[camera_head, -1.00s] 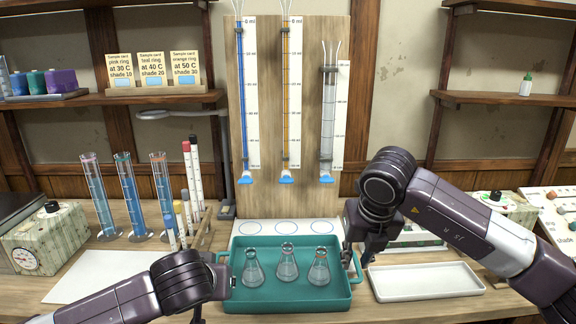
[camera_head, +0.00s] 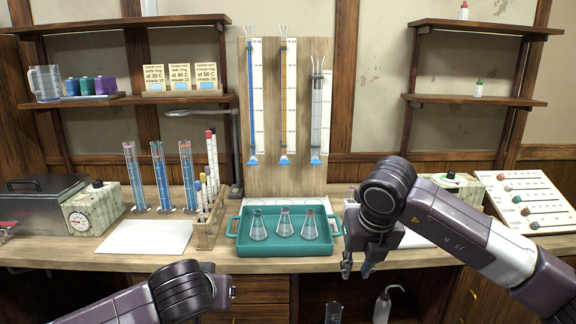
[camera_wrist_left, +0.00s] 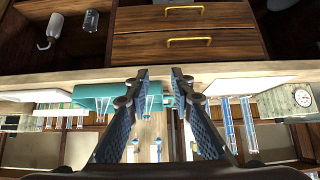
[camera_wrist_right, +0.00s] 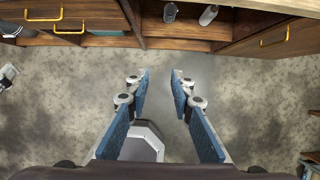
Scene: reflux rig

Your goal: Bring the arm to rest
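My right gripper (camera_head: 357,264) hangs in front of the bench edge, right of the teal tray (camera_head: 286,251). In the right wrist view my right gripper (camera_wrist_right: 160,78) is open and empty, with floor behind its fingers. My left arm (camera_head: 160,297) enters at the lower left; its fingers are hidden in the head view. In the left wrist view my left gripper (camera_wrist_left: 157,75) is open and empty before the bench front. Three conical flasks stand in the teal tray: left (camera_head: 259,226), middle (camera_head: 284,224) and right (camera_head: 309,225).
A wooden board with three burettes (camera_head: 285,110) stands behind the tray. Several graduated cylinders (camera_head: 161,178) and a tube rack (camera_head: 208,225) stand at left. A white sheet (camera_head: 146,237) lies in front. A sample board (camera_head: 530,202) is at right. Below are drawers (camera_head: 262,290) and a wash bottle (camera_head: 385,303).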

